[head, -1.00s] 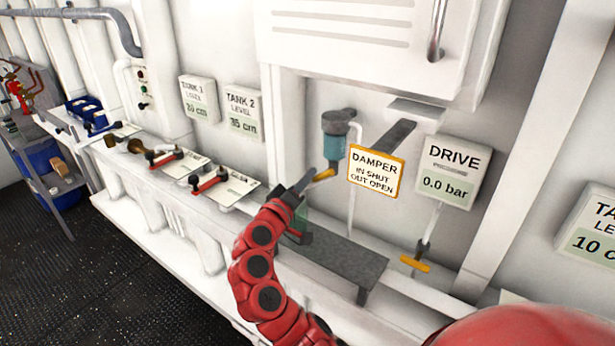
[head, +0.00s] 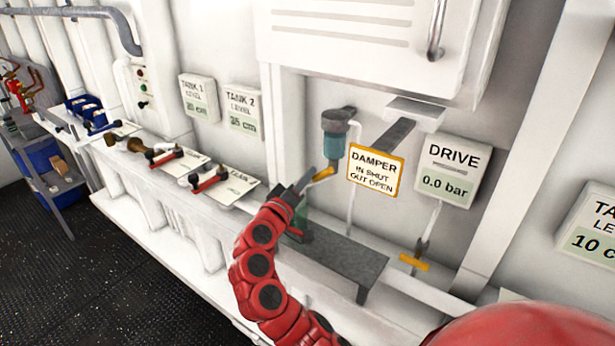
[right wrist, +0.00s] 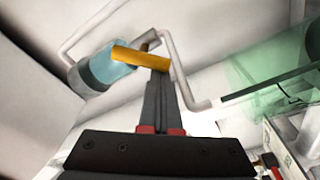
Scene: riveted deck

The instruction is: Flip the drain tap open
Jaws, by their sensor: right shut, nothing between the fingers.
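The drain tap's yellow lever (head: 323,173) sits under the teal filter bowl (head: 334,143) on the wall. In the right wrist view the lever (right wrist: 138,57) lies slantwise beside the bowl (right wrist: 103,68). My right gripper (head: 308,179) is shut and empty. In the right wrist view its fingertips (right wrist: 158,75) are right at the lever's right part and seem to touch it; actual contact is hard to tell. The fingers hide a little of the tap there. My left gripper is not in view.
A damper plate (head: 376,170) hangs right of the bowl. Another yellow handle (head: 414,262) sits under the drive gauge (head: 449,171). Red-handled levers (head: 209,181) stand to the left.

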